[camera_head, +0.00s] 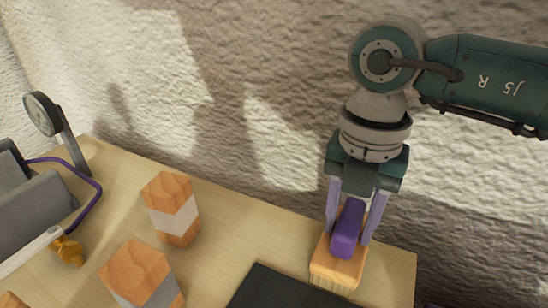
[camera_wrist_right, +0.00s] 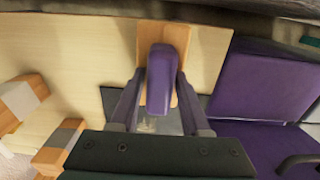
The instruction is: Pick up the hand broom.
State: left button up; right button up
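The hand broom has a purple handle (camera_head: 347,230) on an orange wooden block (camera_head: 338,265) with pale bristles below. It appears to rest on the table near its right corner. In the right wrist view its handle (camera_wrist_right: 160,80) stands in the middle, over the block (camera_wrist_right: 180,38). My right gripper (camera_head: 348,236) points down with its two lilac fingers on either side of the handle. In the right wrist view the fingers (camera_wrist_right: 161,80) look open, with narrow gaps beside the handle; contact at the tips is hard to judge. My left gripper is not in view.
Two wood-and-grey blocks (camera_head: 172,210) (camera_head: 140,275) stand left of the broom. A dark flat panel (camera_head: 285,290) lies at the front. A dial gauge (camera_head: 42,113), a grey object with a purple handle (camera_head: 38,205) and a brass piece (camera_head: 68,250) are at left. A rough wall rises behind.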

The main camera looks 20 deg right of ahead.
grip_shut()
dwell(0.4)
jog(key=shift+r, duration=0.1)
jog(key=shift+r+p, duration=0.3)
jog(key=shift+r, duration=0.3)
notch_tip(320, 180, up, 19)
jog(key=p, duration=0.5)
jog(key=shift+f, duration=0.15)
